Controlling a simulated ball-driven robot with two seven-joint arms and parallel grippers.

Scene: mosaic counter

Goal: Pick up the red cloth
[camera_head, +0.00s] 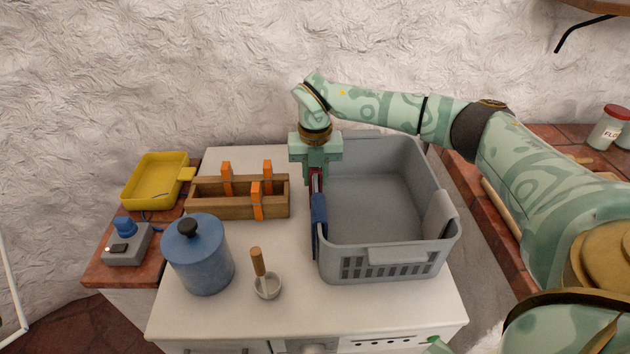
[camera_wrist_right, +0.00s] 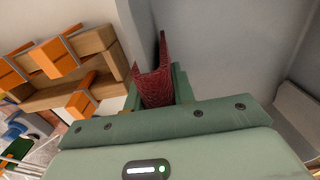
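The red cloth (camera_head: 316,180) hangs over the left rim of the grey basket (camera_head: 392,256), near its back corner; most of it is hidden under my right gripper in the head view. The red cloth (camera_wrist_right: 155,84) shows larger in the right wrist view, a folded dark red textured piece between the fingers. My right gripper (camera_head: 316,178) points down over that rim, with one finger on each side of the cloth. I cannot tell whether the fingers press on it. My left gripper is not in view.
A blue cloth (camera_head: 319,222) hangs on the same rim, just in front. A wooden rack (camera_head: 205,206) with orange-handled pieces, a blue canister (camera_head: 205,262) and a small ladle (camera_head: 267,287) stand left. A yellow tray (camera_head: 152,185) lies farther left.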

